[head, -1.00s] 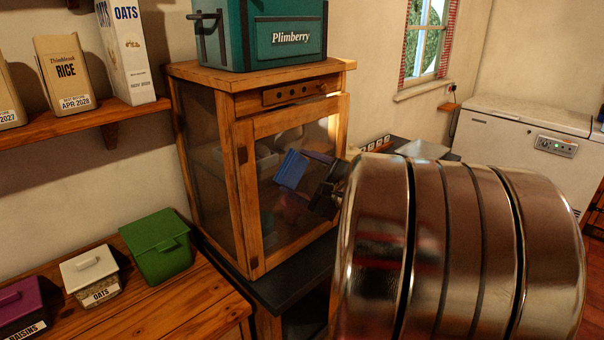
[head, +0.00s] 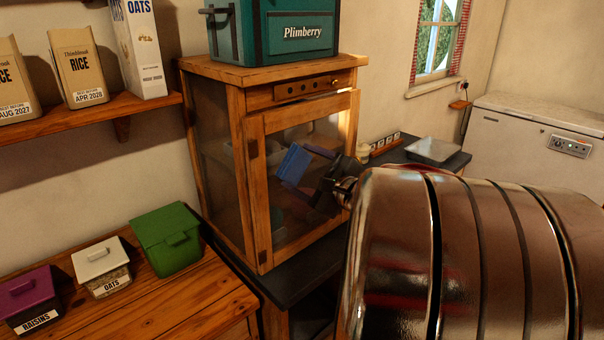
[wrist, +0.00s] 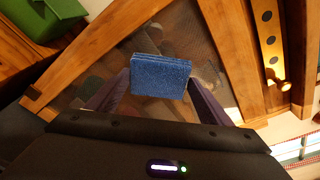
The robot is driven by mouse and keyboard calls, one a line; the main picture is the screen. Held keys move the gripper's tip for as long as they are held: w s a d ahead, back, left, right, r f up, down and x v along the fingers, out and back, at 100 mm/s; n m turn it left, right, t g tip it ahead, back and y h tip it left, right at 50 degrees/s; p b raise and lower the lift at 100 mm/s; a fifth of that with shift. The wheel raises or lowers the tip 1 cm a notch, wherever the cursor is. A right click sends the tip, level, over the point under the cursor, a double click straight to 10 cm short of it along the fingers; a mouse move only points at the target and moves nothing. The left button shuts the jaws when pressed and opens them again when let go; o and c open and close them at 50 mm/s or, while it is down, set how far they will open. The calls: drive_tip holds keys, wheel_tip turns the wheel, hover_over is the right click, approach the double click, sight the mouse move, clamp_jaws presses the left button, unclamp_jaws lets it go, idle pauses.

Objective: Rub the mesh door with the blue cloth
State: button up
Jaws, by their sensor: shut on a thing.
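The blue cloth (head: 295,165) is a folded pad in front of the mesh door, and it also shows in the wrist view (wrist: 161,77). My gripper (head: 312,168) is shut on it, with one dark finger on each side in the wrist view (wrist: 161,92). The mesh door (head: 258,190) has a wooden frame and dark see-through mesh, on the front of a pine cabinet (head: 235,150). The door looks shut. The cloth overlaps the mesh in both views; I cannot tell whether it touches it. Items behind the mesh are dim.
A teal Plimberry box (head: 295,35) stands on the cabinet. A green bin (head: 168,240), an oats tub (head: 100,266) and a raisins tub (head: 30,300) sit on the lower left counter. A metal tray (head: 433,150) lies right of the cabinet. A white freezer (head: 540,140) stands far right.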

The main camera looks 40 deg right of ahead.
sight(310, 156)
drive_tip(key=shift+r, duration=0.9)
drive_tip(key=shift+d, duration=1.7)
drive_tip(key=shift+d+f, duration=0.1)
drive_tip(key=shift+d, duration=0.05)
drive_tip(key=shift+w+d, duration=0.2)
drive_tip(key=shift+d, duration=1.4)
drive_tip(key=shift+d, duration=1.7)
drive_tip(key=shift+d, duration=0.1)
drive_tip(key=shift+w+d, duration=0.15)
drive_tip(key=shift+d, duration=1.45)
